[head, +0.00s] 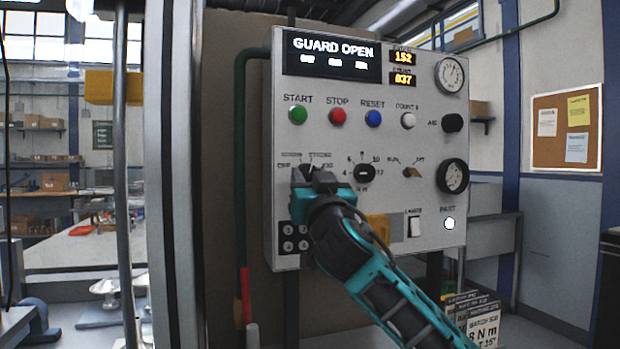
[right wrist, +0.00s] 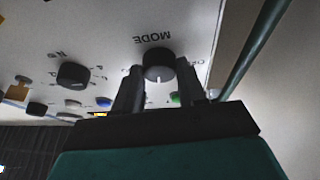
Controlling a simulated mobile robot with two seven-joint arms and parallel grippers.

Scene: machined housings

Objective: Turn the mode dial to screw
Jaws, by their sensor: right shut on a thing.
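The mode dial (right wrist: 158,62) is a dark round knob on the grey control panel (head: 345,130), with the word MODE beside it, upside down in the right wrist view. Its white mark points away from that word, towards the panel's top. My right gripper (right wrist: 160,85) is shut on the dial, one finger on each side. In the head view my right gripper (head: 310,180) covers most of the dial, at the panel's lower left. The position labels around it are too small or blurred to read surely. My left gripper is not in view.
A second black knob (head: 365,173) sits just right of the dial. Green, red, blue and white buttons run above, under a display (head: 331,54) reading GUARD OPEN. A grey post (head: 172,180) stands left of the panel; a green pipe (head: 244,160) runs along its left side.

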